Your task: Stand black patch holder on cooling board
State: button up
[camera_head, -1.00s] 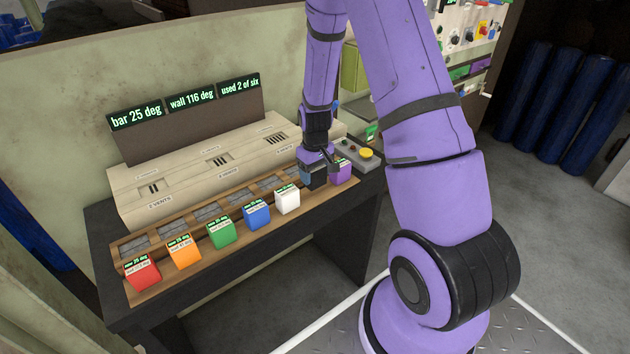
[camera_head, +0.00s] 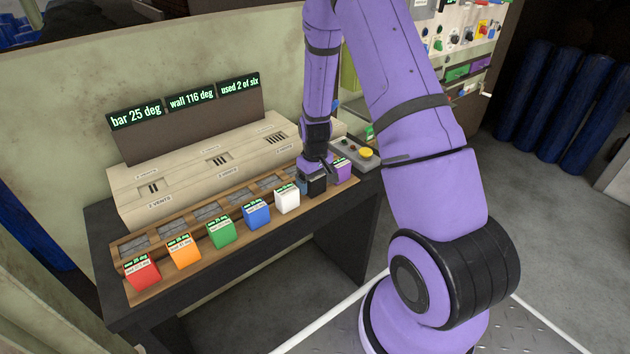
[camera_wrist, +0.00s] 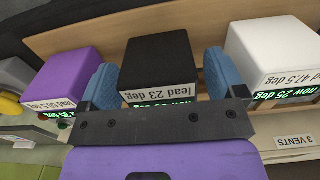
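The black patch holder (camera_head: 317,186) sits between the white and purple holders in the row on the wooden board (camera_head: 200,262). In the wrist view the black holder (camera_wrist: 158,66) shows its dark top and a label reading "lead 23 deg". My gripper (camera_head: 313,178) is down at it. Its blue fingers (camera_wrist: 160,80) are on either side of the holder, with narrow gaps showing, so the gripper looks open around it and not closed on it. Whether this wooden board is the cooling board, I cannot tell.
The white holder (camera_head: 287,200) and purple holder (camera_head: 342,170) stand close on either side. Blue (camera_head: 257,216), green (camera_head: 221,233), orange (camera_head: 184,252) and red (camera_head: 142,273) holders continue leftward. A beige vented housing (camera_head: 205,170) stands behind; a button box (camera_head: 358,153) is at right.

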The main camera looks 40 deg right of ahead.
jog(key=shift+r, duration=0.1)
notch_tip(320, 180, up, 12)
jog(key=s+a+r+t, duration=0.1)
jog(key=s+a+r, duration=0.3)
jog(key=r, duration=0.6)
jog(key=s+a+r+t, duration=0.2)
jog(key=s+a+r, duration=0.2)
jog(key=r, duration=0.5)
jog(key=s+a+r, duration=0.1)
jog(key=s+r, duration=0.2)
jog(key=s, duration=0.3)
jog(key=s+a+r+t, duration=0.1)
jog(key=s+a+r, duration=0.1)
jog(key=s, duration=0.4)
jog(key=s+a+r+t, duration=0.1)
jog(key=s+a+r, duration=0.1)
jog(key=s+r, duration=0.2)
jog(key=s, duration=0.2)
jog(key=shift+s+r, duration=0.3)
jog(key=shift+r, duration=0.1)
